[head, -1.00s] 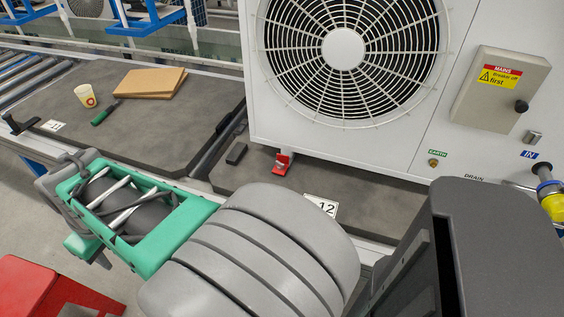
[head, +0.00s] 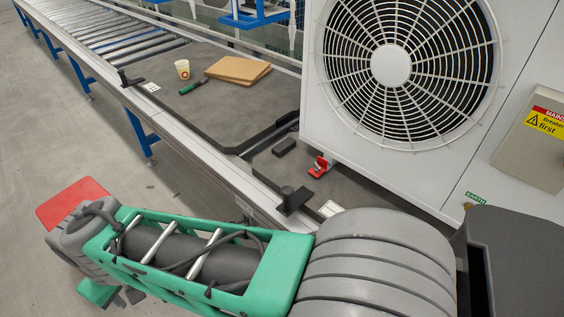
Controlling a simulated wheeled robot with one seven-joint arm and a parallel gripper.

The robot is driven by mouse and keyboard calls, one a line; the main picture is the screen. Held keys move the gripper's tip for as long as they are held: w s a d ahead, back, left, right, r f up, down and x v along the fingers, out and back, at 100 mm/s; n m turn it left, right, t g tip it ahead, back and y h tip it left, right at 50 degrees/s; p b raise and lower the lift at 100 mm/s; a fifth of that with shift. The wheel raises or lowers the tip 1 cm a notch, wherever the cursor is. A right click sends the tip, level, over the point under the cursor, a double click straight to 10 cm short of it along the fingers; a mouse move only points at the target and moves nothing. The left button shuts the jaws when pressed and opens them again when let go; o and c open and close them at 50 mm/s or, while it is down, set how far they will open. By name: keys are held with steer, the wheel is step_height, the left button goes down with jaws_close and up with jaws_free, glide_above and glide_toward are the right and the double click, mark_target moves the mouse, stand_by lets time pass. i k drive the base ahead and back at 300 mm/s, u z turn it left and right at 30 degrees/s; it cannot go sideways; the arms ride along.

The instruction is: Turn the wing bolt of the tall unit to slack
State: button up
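A large white unit with a round fan grille (head: 392,65) stands on the bench at the right; its top is out of the picture, and I cannot tell whether it is the tall unit. No wing bolt can be made out for certain. A small red fitting (head: 320,166) sits on the bench at the unit's lower left foot. My arm, green and grey, stretches across the bottom of the head view to the lower left, in front of the bench and well apart from the unit. My gripper's fingers do not show.
A black clamp with a knob (head: 293,200) sits on the bench's front edge. Farther back lie a cup (head: 182,69), a green-handled tool (head: 193,87) and brown boards (head: 238,83). A yellow breaker label (head: 550,122) shows at right. The floor at left is clear.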

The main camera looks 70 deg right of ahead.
mark_target(317, 168)
steer(key=u, duration=0.55)
steer(key=i, duration=0.5)
steer(key=z, duration=1.55)
